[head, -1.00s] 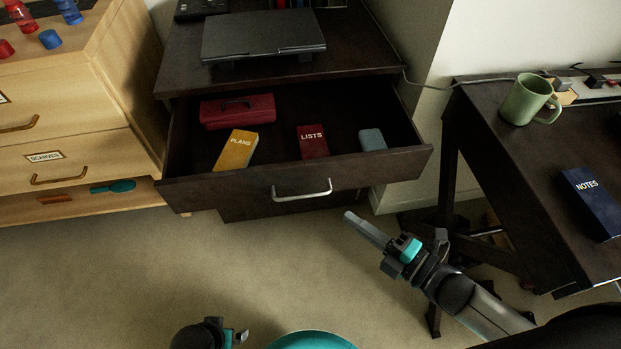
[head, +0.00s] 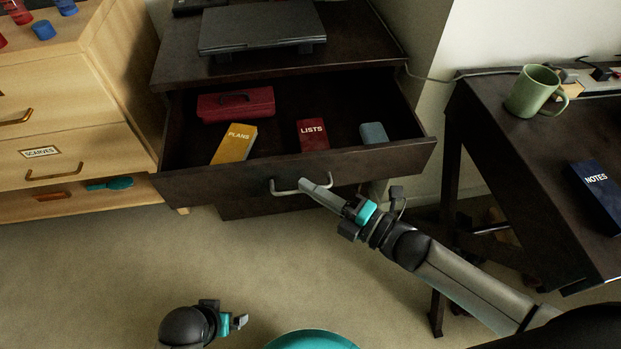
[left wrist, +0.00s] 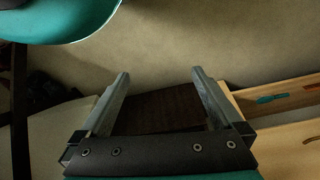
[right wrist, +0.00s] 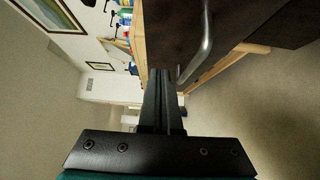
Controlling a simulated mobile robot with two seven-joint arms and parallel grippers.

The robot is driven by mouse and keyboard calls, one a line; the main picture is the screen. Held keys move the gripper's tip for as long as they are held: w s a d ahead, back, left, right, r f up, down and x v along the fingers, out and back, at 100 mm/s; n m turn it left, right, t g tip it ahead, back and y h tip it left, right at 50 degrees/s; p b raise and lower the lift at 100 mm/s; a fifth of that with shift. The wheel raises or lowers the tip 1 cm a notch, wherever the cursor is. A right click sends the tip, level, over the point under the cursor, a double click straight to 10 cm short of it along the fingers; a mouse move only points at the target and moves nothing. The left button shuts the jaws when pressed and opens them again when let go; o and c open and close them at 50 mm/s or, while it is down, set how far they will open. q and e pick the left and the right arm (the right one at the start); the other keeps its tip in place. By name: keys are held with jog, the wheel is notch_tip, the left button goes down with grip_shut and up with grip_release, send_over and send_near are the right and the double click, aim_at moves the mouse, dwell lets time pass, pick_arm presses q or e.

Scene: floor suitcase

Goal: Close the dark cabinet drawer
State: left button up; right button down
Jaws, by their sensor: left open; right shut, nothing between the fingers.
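The dark cabinet drawer (head: 225,187) stands pulled out in the head view, with a silver bar handle (head: 288,191) on its front. My right gripper (head: 303,182) is shut and empty. In the right wrist view the shut fingers (right wrist: 160,75) point along the drawer front (right wrist: 205,15), beside the handle (right wrist: 200,50). My left gripper (head: 238,321) is low over the floor, away from the drawer; the left wrist view shows its fingers (left wrist: 160,80) apart and empty.
The drawer holds a red case (head: 235,104), a yellow PLANS book (head: 234,144), a red LISTS book (head: 312,134) and a blue-grey item (head: 373,133). A wooden dresser (head: 75,125) stands left, a dark desk (head: 500,130) right. Carpet in front is clear.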

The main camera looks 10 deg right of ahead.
aim_at(294, 167)
pick_arm(q)
jog(key=shift+w+d+r+b, duration=0.1)
jog(key=shift+w+r+b, duration=0.15)
jog(key=shift+r, duration=0.3)
jog(key=shift+w+r+b, duration=0.15)
jog(key=shift+w+r, duration=0.15)
jog(key=shift+r, duration=0.2)
pick_arm(e)
jog(key=shift+w+d, duration=0.1)
jog(key=shift+w, duration=1.35)
